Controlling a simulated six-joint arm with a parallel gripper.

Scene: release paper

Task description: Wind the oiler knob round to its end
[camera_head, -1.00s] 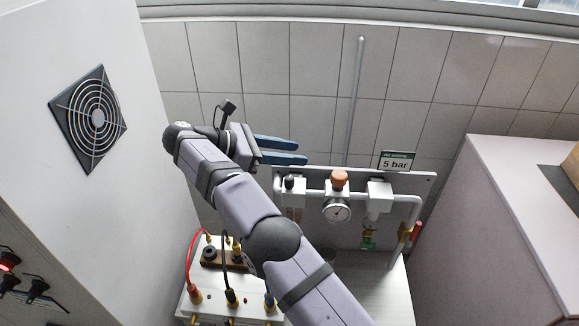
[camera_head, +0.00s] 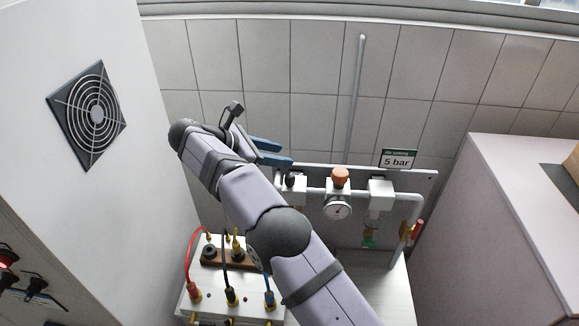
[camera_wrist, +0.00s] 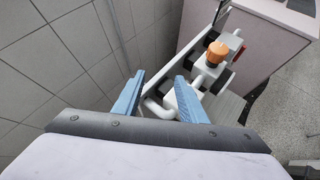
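The air unit on the grey back plate has a left block (camera_head: 294,194) with a small black knob (camera_head: 290,178) on top, a middle block with an orange knob (camera_head: 340,177) and a round gauge (camera_head: 337,210), and a right block (camera_head: 380,194). I cannot tell for sure which part is the oiler knob. My gripper (camera_head: 286,155) is just above and left of the left block, with blue fingers apart and nothing held. In the wrist view the open fingers (camera_wrist: 160,75) point along the unit, and the orange knob (camera_wrist: 217,52) lies beyond the right finger.
A "5 bar" sign (camera_head: 398,159) stands on the plate's top edge. A box with red, black and blue leads (camera_head: 230,297) stands below my arm. A white cabinet (camera_head: 90,200) is at left, and a pale cabinet (camera_head: 500,230) at right. A tiled wall is behind.

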